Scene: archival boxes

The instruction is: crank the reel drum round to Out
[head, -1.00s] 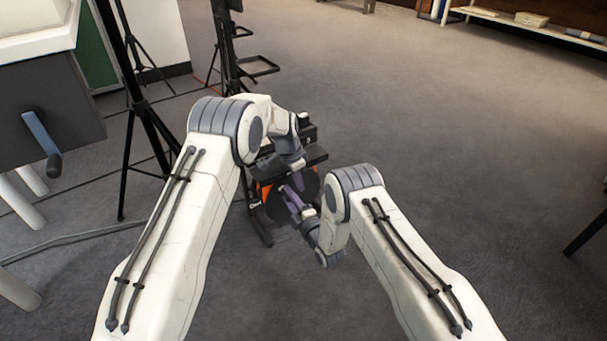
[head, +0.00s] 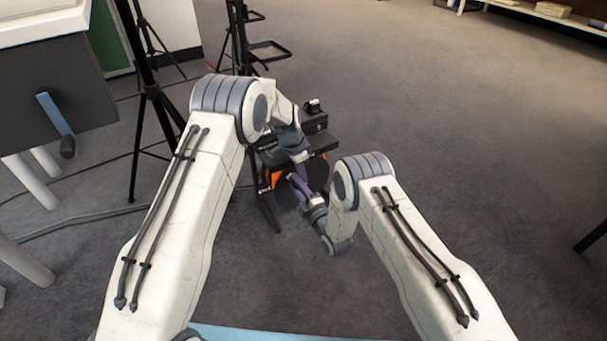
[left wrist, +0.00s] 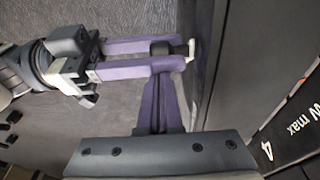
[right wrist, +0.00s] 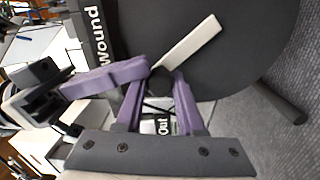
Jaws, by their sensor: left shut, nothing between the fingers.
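The reel drum (head: 316,176) is a dark disc on a black and orange device below my two hands. In the right wrist view its dark face (right wrist: 235,60) carries a pale crank arm (right wrist: 190,42) with a black knob (right wrist: 158,82) at its lower-left end.
A grey box with a blue-handled crank (head: 57,117) stands at far left. Black tripod stands (head: 150,90) and cables are behind my left arm. A black camera-like item (head: 313,115) sits above the drum. The floor to the right (head: 470,130) is mostly clear.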

